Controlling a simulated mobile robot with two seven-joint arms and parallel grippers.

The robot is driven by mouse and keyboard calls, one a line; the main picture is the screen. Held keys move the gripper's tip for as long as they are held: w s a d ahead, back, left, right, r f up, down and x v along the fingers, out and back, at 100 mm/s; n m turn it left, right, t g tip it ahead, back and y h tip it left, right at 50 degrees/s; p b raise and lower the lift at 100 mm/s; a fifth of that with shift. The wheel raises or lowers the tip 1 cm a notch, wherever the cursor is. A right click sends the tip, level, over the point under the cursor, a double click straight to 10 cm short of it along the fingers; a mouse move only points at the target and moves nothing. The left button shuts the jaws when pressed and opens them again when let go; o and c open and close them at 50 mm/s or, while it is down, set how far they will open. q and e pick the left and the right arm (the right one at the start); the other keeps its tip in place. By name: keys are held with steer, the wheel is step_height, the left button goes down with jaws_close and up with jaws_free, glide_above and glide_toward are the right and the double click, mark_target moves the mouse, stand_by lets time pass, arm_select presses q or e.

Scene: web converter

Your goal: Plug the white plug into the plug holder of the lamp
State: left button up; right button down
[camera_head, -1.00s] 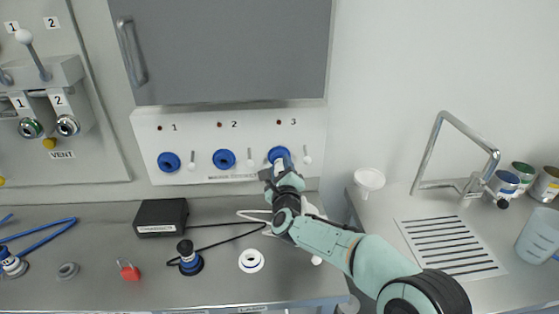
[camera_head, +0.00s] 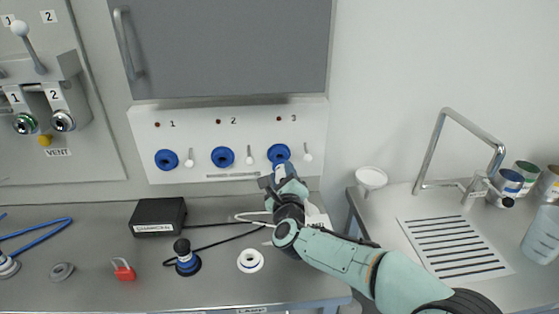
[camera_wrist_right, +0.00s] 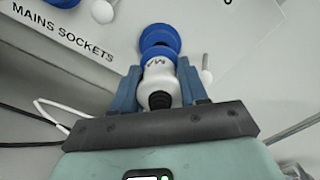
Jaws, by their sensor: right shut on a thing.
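My right gripper (camera_head: 279,178) is just below blue mains socket 3 (camera_head: 279,153) on the wall panel. In the right wrist view its two fingers (camera_wrist_right: 158,88) are shut on a white plug (camera_wrist_right: 158,72) with a blue front end, which points at the blue socket (camera_wrist_right: 160,38). I cannot tell whether plug and socket touch. A white ring-shaped holder (camera_head: 250,260) lies on the bench above the LAMP label (camera_head: 252,310), which I take as the lamp's plug holder. My left gripper is out of view.
A black box (camera_head: 159,217) stands on the bench, with a black-and-blue plug (camera_head: 187,258) and a red padlock (camera_head: 123,270) in front. A white cable (camera_head: 250,215) lies beside my right gripper. A tap (camera_head: 440,150) and drain grille (camera_head: 455,245) are at the right.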

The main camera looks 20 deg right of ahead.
steer(key=shift+s+a+b, duration=0.15)
steer(key=shift+s+b, duration=0.45)
steer(key=shift+s, duration=0.1)
steer(key=shift+b+v, duration=0.6)
steer(key=shift+v, duration=0.65)
